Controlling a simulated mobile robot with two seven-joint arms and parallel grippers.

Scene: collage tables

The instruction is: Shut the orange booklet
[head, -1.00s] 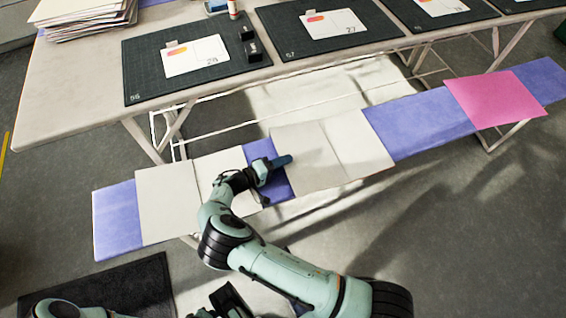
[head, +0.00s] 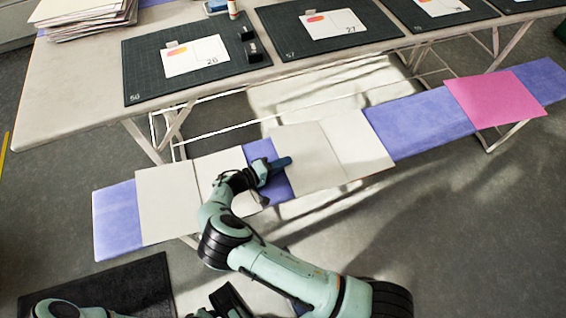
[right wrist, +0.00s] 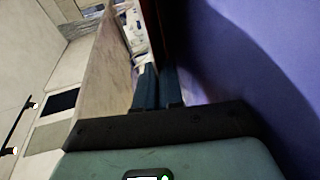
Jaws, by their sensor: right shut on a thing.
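Two booklets lie open on the bench, pale insides up, their outside colours hidden in the head view. The right-hand one (head: 355,145) has its left edge under the blue fingertips of my right gripper (head: 281,163). The left-hand one (head: 165,198) lies under and beside my right wrist. In the right wrist view, the right gripper (right wrist: 158,85) is closed around a thin, dark reddish-brown edge (right wrist: 168,35), apparently the shaded cover of the orange booklet.
A closed pink booklet (head: 495,98) lies toward the bench's right end. The bench has a blue-violet top (head: 418,122). Behind it, a longer table (head: 75,92) holds dark cutting mats (head: 140,82) with cards, and a paper stack (head: 85,15). A dark floor mat (head: 100,290) is at lower left.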

